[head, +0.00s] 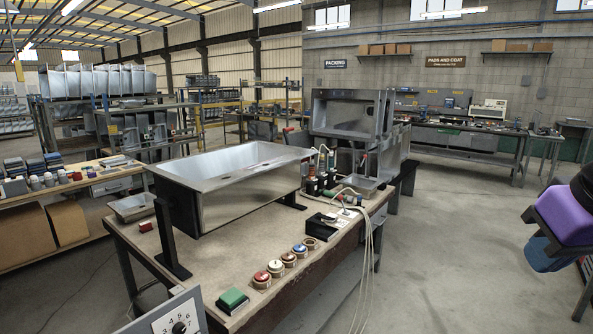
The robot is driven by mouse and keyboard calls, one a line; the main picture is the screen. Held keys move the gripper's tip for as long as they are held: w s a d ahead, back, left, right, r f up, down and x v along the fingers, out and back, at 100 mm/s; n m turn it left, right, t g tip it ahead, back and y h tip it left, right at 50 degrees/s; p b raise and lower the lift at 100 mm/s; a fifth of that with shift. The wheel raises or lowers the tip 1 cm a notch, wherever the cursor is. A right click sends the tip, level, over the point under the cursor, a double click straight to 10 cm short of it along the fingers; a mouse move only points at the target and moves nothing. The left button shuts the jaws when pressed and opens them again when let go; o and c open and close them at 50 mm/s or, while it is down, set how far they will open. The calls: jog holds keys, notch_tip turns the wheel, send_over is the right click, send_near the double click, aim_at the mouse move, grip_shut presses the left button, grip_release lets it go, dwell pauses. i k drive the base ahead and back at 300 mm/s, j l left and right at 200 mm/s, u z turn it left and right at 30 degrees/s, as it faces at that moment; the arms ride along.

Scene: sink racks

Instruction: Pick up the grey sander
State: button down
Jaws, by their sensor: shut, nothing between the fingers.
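A dark, low block-shaped tool (320,223) with a pale patch on top lies on the front workbench, right of the steel sink, close to pale hoses. It may be the grey sander, but I cannot tell for sure at this size. Several upright hand tools (313,186) with dark, green and red parts stand behind it at the back of the bench, with hoses rising from them. My gripper is not in view.
A large steel sink (222,208) sits on dark supports on the workbench (204,251). Several round pads (276,268) and a green block (232,301) lie along its front. Hoses (367,240) hang over the right edge. A purple object (570,210) is at far right; the middle floor is clear.

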aim_at(321, 175)
jog(key=i+l+z, duration=0.25)
jog(key=i, duration=0.2)
jog(key=i+l+z, duration=0.1)
jog(key=i+z, duration=0.15)
jog(key=i, duration=0.2)
jog(key=i+l+z, duration=0.1)
jog(key=i+z, duration=0.15)
jog(key=i, duration=1.55)
jog(key=i+l+u, duration=0.1)
jog(key=i+u, duration=0.35)
jog(key=i+l+u, duration=0.25)
jog(key=i+u, duration=0.25)
jog(key=i+l+u, duration=0.25)
jog(key=u, duration=0.2)
jog(key=i+l+u, duration=0.25)
jog(key=l+u, duration=0.25)
jog(key=l, duration=0.15)
jog(key=i+l+u, duration=0.2)
jog(key=l+u, duration=0.25)
jog(key=l, duration=0.15)
jog(key=l+u, duration=0.45)
jog(key=l, duration=0.15)
jog(key=i, duration=0.05)
